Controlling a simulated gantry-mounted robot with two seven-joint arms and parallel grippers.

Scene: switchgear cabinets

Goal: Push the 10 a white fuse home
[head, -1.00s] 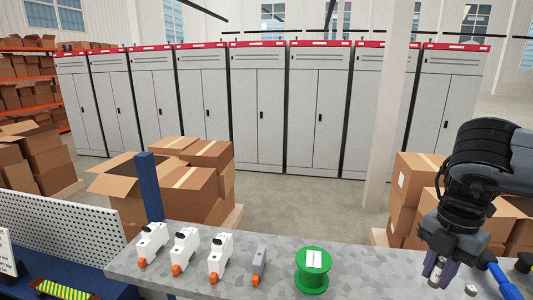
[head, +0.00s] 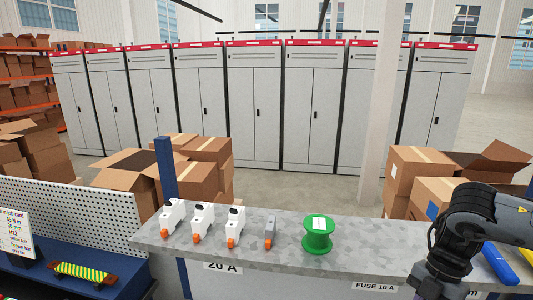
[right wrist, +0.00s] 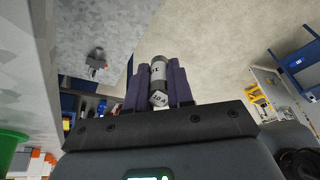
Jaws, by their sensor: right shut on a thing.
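The 10 A white fuse (right wrist: 158,76) is a small cylinder with a grey body, and its white end marked 10 A faces the camera. My right gripper (right wrist: 157,70) is shut on it, with one purple finger on each side. In the head view my right arm (head: 450,250) reaches down at the lower right, and its fingertips and the fuse are out of that picture. A label reading FUSE 10 A (head: 375,286) is on the front edge of the bench. No socket for the fuse can be made out. My left gripper is not in view.
On the grey bench (head: 365,240) stand several white devices with orange tips (head: 201,222), a grey one (head: 270,232) and a green spool (head: 318,235). Blue handles (head: 499,264) lie at the right. Cardboard boxes (head: 205,175) and grey cabinets (head: 255,115) stand behind.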

